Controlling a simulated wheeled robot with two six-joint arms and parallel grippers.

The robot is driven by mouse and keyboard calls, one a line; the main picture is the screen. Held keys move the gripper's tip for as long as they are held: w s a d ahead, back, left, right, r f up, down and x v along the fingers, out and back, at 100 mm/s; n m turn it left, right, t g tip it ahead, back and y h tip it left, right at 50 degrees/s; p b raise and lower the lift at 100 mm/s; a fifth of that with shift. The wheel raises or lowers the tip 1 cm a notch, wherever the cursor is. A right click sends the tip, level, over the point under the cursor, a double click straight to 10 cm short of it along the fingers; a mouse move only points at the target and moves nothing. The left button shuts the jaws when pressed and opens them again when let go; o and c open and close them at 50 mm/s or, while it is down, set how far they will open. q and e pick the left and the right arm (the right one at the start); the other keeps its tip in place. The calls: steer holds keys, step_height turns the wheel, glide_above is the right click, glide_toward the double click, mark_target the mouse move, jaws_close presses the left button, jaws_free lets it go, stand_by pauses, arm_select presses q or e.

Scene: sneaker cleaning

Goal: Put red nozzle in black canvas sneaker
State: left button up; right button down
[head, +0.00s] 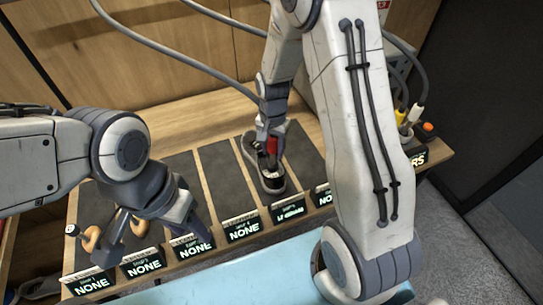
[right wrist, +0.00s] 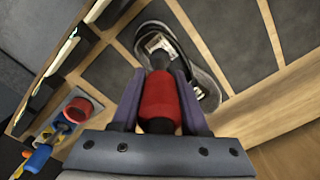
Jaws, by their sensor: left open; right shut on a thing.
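The black canvas sneaker (head: 254,165) stands on a dark panel of the wooden bench, in the slot near the right of the row. It also shows in the right wrist view (right wrist: 205,88), beyond my fingertips. My right gripper (head: 271,140) is shut on the red nozzle (right wrist: 158,101), whose dark tip points at the shoe's opening. In the head view the red nozzle (head: 272,146) is right over or in the opening; how deep I cannot tell. My left gripper (head: 150,235) is open and empty, over the front left of the bench.
Dark slots with label signs (head: 243,229) line the bench's front edge; several read NONE. Brushes or tools with yellow, white and orange ends (head: 412,118) stand at the right end. Brown wooden-looking rings (head: 92,237) lie at the left. A light blue surface (head: 250,280) is in front.

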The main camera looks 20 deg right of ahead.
mark_target(273, 164)
step_height(273, 164, down, 4)
steer(key=shift+r+p, duration=0.2)
steer(key=shift+p, duration=0.15)
steer(key=shift+f, duration=0.15)
steer(key=shift+f, duration=0.2)
steer(key=shift+c, duration=2.1)
jaws_free()
steer(key=shift+r, duration=0.1)
